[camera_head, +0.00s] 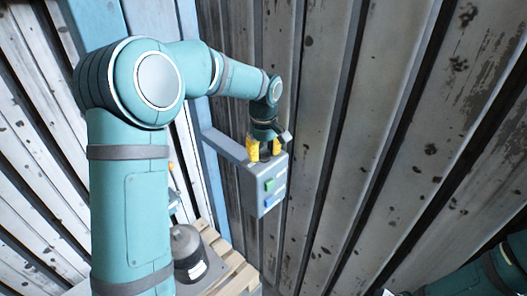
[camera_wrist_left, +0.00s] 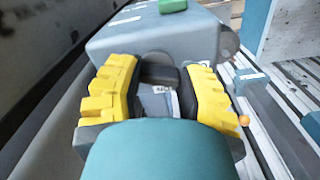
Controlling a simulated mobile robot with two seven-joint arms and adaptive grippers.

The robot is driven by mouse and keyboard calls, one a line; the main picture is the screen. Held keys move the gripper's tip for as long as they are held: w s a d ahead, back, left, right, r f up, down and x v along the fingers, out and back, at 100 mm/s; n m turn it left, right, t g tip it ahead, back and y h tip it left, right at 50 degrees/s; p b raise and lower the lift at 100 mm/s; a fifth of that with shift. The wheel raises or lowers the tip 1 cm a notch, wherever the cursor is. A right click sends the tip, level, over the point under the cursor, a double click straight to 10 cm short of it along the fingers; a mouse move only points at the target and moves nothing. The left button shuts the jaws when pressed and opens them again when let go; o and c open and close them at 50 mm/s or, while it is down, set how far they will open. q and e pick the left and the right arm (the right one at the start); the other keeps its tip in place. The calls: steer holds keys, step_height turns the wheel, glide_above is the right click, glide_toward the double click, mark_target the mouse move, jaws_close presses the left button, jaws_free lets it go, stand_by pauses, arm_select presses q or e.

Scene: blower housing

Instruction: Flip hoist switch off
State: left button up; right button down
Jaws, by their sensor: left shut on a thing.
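The grey control box (camera_head: 248,185) hangs against the corrugated wall on a bracket, with a green button and a blue button on its face. My left gripper (camera_head: 265,150) is at the top of this box, its yellow fingers on either side of a dark switch handle. In the left wrist view the dark hoist switch (camera_wrist_left: 159,75) lies between the yellow fingers of the left gripper (camera_wrist_left: 162,88), which is shut on it. The fingers hide part of the switch, and I cannot tell its position.
A dark grey canister (camera_head: 187,250) stands on a wooden pallet (camera_head: 238,277) below the box. A blue post (camera_head: 207,135) stands left of the box. The corrugated wall (camera_head: 400,130) to the right is bare.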

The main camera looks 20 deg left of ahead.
mark_target(264, 152)
arm_select(q)
steer(key=shift+n, duration=1.9)
steer(key=shift+s, duration=0.1)
steer(key=o, duration=1.2)
step_height(264, 152, up, 12)
steer(key=shift+f, duration=0.1)
